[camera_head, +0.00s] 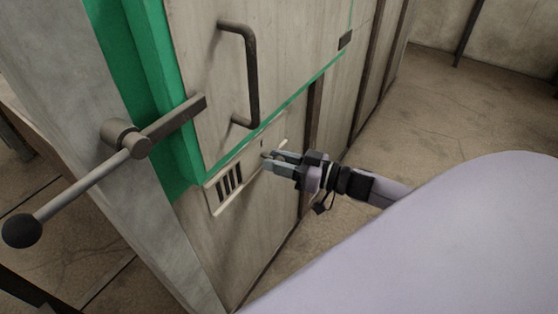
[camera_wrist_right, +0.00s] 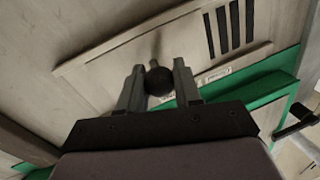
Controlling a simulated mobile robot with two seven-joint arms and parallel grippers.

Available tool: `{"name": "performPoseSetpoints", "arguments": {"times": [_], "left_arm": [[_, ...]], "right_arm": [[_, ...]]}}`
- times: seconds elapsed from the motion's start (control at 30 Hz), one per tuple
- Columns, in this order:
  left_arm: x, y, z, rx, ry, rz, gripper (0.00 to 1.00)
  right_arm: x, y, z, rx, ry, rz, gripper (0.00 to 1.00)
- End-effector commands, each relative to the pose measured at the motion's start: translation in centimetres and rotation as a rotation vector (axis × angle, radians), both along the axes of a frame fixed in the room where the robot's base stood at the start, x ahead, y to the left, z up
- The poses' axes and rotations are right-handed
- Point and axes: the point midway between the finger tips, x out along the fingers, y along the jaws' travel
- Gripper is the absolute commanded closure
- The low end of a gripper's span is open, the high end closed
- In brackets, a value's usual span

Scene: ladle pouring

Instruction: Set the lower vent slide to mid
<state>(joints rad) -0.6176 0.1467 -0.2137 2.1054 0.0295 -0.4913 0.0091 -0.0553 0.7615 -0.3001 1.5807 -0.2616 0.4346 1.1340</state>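The lower vent (camera_head: 212,199) is a pale plate with dark upright slots, set low on the panel under a green line. Its slots also show at the upper right of the right wrist view (camera_wrist_right: 228,28). My right gripper (camera_head: 270,161) is at the right part of this vent, away from the slots. In the wrist view, a round black knob (camera_wrist_right: 158,81) on a short stem sits between the two fingers and fills the gap, seemingly touching both. The knob is mostly hidden by the fingers in the head view. My left gripper is not in view.
A bent dark handle (camera_head: 252,80) stands out from the panel above the vent. A lever (camera_head: 85,187) with a black ball end juts out at the left, beside the green frame (camera_head: 178,110). Open floor (camera_head: 455,115) lies to the right.

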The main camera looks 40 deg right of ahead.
Motion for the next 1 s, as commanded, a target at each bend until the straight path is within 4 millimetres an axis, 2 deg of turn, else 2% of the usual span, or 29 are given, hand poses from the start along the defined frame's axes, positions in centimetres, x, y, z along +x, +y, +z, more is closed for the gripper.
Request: {"name": "performPoseSetpoints", "arguments": {"times": [0.17,0.33,0.5,0.63,0.83,0.87,0.9,1.0], "left_arm": [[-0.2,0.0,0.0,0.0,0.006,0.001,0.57],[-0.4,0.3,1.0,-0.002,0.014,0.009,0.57],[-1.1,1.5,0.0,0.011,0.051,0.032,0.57],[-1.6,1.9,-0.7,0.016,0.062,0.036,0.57],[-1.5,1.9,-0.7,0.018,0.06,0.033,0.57],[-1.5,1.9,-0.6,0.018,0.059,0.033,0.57],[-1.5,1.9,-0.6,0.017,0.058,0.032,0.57],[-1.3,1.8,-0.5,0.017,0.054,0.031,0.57]], "right_arm": [[-0.1,0.1,0.1,0.001,0.0,0.001,1.0],[-0.9,2.0,0.4,0.004,0.001,0.003,1.0],[-1.5,3.6,0.3,0.003,-0.001,0.002,1.0],[-1.6,3.8,0.1,0.001,-0.001,0.001,1.0],[-1.6,3.7,0.0,0.0,-0.002,0.001,1.0],[-1.6,3.7,0.1,0.0,-0.002,0.001,0.57],[-1.6,3.7,0.1,0.0,-0.002,0.001,0.44],[-1.5,3.7,0.1,0.0,-0.002,0.001,0.43]]}}
